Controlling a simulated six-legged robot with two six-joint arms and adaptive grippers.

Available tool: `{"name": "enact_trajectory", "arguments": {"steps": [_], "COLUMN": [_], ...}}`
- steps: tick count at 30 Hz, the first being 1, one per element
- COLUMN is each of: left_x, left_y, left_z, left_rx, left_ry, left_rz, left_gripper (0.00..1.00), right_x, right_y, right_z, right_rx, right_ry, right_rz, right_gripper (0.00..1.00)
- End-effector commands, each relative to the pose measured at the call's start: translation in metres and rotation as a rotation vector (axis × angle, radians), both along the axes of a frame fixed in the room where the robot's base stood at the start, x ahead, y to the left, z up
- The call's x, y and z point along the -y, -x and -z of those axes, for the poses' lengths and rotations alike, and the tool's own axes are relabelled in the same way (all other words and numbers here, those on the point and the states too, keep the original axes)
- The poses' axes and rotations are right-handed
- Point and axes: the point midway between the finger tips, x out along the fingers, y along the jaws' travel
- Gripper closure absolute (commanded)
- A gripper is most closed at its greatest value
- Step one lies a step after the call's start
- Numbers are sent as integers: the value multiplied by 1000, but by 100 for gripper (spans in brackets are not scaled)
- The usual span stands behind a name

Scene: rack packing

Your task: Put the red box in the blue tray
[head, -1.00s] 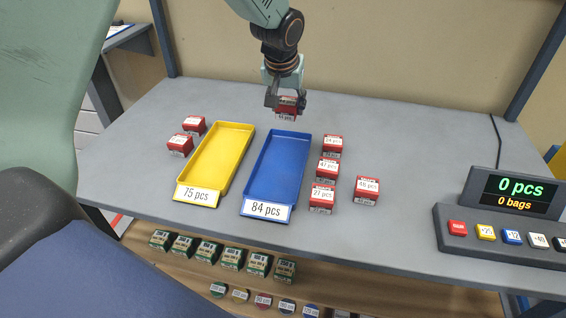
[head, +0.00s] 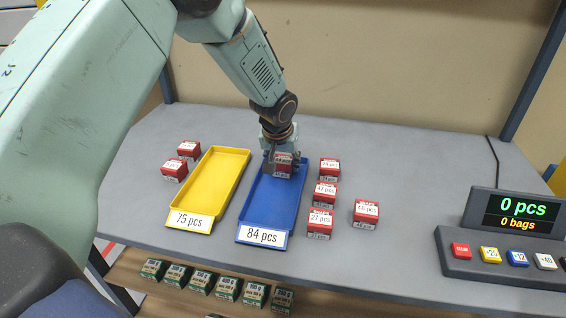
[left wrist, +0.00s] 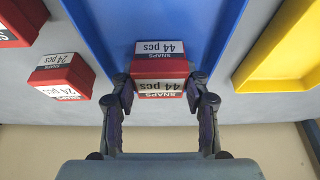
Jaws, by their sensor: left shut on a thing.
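The red box (head: 283,166), labelled 44 pcs, is between the fingers of my left gripper (head: 281,164) at the far end of the blue tray (head: 270,205). In the left wrist view the box (left wrist: 160,72) sits between both fingertips (left wrist: 160,88), with the blue tray floor (left wrist: 160,18) behind it. My left gripper is shut on it. I cannot tell whether the box touches the tray floor. The blue tray carries a label reading 84 pcs and looks otherwise empty. My right gripper is not in view.
The empty yellow tray (head: 213,185), labelled 75 pcs, lies left of the blue tray. Red boxes stand left of it (head: 174,170) and several stand right of the blue tray (head: 325,193). A counter display (head: 523,208) with buttons is at the right. Green boxes (head: 227,287) line a lower shelf.

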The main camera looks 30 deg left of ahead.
Motion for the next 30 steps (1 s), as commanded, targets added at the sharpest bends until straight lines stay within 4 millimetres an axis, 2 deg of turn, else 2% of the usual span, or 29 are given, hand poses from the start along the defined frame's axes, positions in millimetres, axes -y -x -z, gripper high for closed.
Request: {"name": "enact_trajectory", "arguments": {"steps": [7, 8, 15, 25, 30], "left_x": [0, 0, 0, 0, 1], "left_y": [0, 0, 0, 0, 4], "left_z": [4, 4, 3, 2, -15], "left_rx": [0, -1, -1, -1, 2], "left_ry": [0, 0, 0, 0, 0], "left_rz": [1, 1, 0, 0, 0], "left_gripper": [93, 53, 33, 31, 31], "right_x": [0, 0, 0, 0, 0], "right_y": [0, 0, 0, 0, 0], "right_z": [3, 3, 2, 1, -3], "right_rx": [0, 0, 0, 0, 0], "right_ry": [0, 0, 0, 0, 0], "right_rz": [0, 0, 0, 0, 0], "right_gripper": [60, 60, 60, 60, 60]}}
